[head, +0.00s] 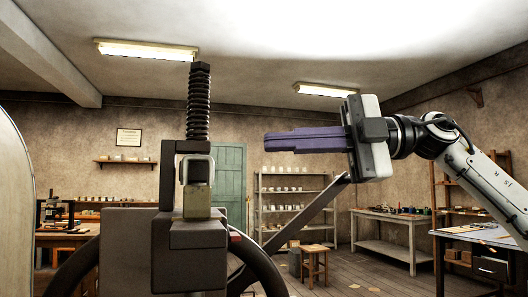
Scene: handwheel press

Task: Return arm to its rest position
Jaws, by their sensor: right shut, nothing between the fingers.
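My right gripper (275,141) is raised at the right of centre, with its arm coming in from the right edge. Its purple fingers lie together, point left and hold nothing. The dark handwheel press (130,250) stands in front, left of centre, with a black threaded screw (199,100) rising from its top. Part of the dark wheel (255,262) shows at the press's lower right. The gripper is to the right of the screw, apart from it in the picture. My left gripper is not in view.
A dark slanted bar (305,215) runs up behind the press toward the gripper. Behind are a shelf rack (290,208), a green door (229,180), a stool (315,250) and a workbench (395,217). Another table (480,236) stands at the right. Open floor shows between them.

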